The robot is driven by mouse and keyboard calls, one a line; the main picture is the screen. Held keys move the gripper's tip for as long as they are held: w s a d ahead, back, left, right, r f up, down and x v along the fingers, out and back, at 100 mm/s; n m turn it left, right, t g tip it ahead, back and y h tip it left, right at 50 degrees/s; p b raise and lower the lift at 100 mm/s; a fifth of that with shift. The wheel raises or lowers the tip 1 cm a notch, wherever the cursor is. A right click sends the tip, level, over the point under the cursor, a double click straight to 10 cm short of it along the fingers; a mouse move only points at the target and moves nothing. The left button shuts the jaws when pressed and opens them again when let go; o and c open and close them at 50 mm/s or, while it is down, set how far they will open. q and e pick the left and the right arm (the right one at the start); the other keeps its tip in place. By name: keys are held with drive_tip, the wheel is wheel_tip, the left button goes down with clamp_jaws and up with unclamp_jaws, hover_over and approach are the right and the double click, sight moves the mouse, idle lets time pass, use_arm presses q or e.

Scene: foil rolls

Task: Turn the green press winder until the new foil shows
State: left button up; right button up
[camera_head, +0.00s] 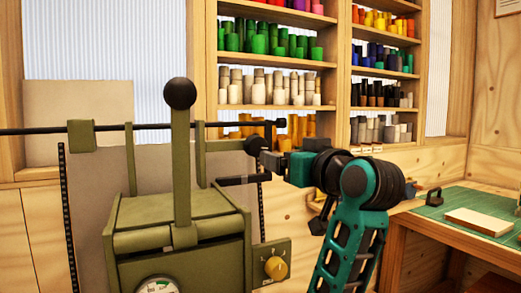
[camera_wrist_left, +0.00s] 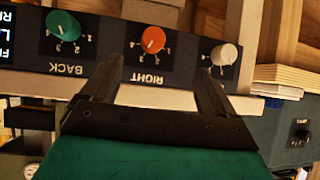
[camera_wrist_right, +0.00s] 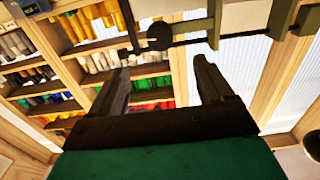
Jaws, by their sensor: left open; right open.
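The olive-green press (camera_head: 180,225) stands at the left of the head view, with an upright lever (camera_head: 181,150) topped by a black ball. A dark horizontal rod runs across its top. A small black ball knob (camera_head: 254,146), seemingly the winder's, sits at the press's right side; a black ball (camera_wrist_right: 160,35) also shows beyond my fingers in the right wrist view. A grey sheet (camera_head: 95,200) with dark notched edges hangs behind the press. My right gripper (camera_head: 264,168) is open and empty close to the knob. My left gripper (camera_wrist_left: 158,75) is open and empty, outside the head view.
A panel with green, orange and white knobs (camera_wrist_left: 153,40) lies beyond my left fingers. Shelves of coloured rolls (camera_head: 270,42) stand behind. A green-matted bench (camera_head: 455,207) is at the right. The press has a yellow dial (camera_head: 275,268) low on its right.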

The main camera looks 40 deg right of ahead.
sight(259, 148)
drive_tip(key=p+x, duration=0.1)
drive_tip(key=x, duration=1.1)
drive_tip(key=shift+w+d, duration=0.1)
drive_tip(key=shift+w, duration=0.25)
drive_tip(key=c, duration=1)
